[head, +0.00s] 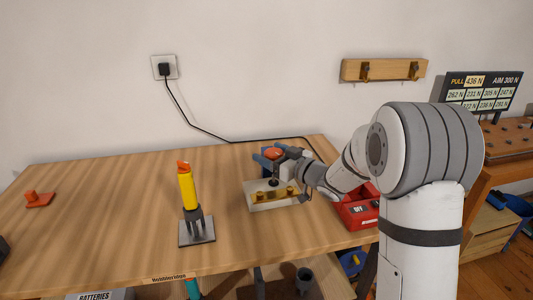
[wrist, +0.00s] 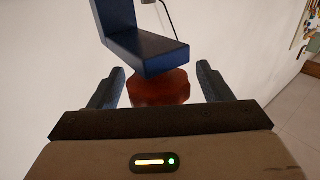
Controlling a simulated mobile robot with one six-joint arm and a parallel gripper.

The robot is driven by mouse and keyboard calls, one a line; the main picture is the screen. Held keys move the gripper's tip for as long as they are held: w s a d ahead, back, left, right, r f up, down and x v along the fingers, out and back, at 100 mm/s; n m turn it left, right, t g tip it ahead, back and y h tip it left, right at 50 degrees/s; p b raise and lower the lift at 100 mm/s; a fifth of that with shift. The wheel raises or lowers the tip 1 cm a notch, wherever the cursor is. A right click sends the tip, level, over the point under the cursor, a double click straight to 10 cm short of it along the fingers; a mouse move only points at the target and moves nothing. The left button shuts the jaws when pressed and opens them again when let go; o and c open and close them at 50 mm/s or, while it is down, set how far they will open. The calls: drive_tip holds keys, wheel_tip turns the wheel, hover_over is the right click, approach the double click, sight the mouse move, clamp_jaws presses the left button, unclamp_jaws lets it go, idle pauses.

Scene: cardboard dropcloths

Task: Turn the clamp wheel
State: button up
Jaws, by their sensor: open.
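The clamp wheel is a red-orange lobed knob (head: 272,153) at the top of a blue clamp frame (head: 263,163) on the bench. In the wrist view the wheel (wrist: 158,88) lies between the two fingers, with a gap showing on each side. The blue angled frame (wrist: 150,55) partly covers it there. My gripper (wrist: 161,69) is open around the wheel; I see no finger touching it. In the head view my gripper (head: 281,163) is at the clamp from the right and partly hides it.
A pale block with brass fittings (head: 258,203) stands below the clamp. A red box (head: 356,216) is to its right, and a yellow tool on a stand (head: 188,190) to its left. A black cable (head: 215,137) runs behind. The bench's left part is mostly clear.

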drive_tip(key=shift+w+a, duration=0.4)
drive_tip(key=shift+a, duration=0.1)
drive_tip(key=c, duration=0.9)
drive_tip(key=shift+a, duration=0.4)
drive_tip(key=shift+c, duration=0.2)
drive_tip(key=shift+d+f, duration=0.15)
drive_tip(key=shift+d, duration=0.15)
drive_tip(key=shift+c, duration=0.2)
drive_tip(key=shift+d+f+m+t+h+b, duration=0.15)
drive_tip(key=shift+m+t+h+b, duration=0.15)
drive_tip(key=shift+b, duration=0.35)
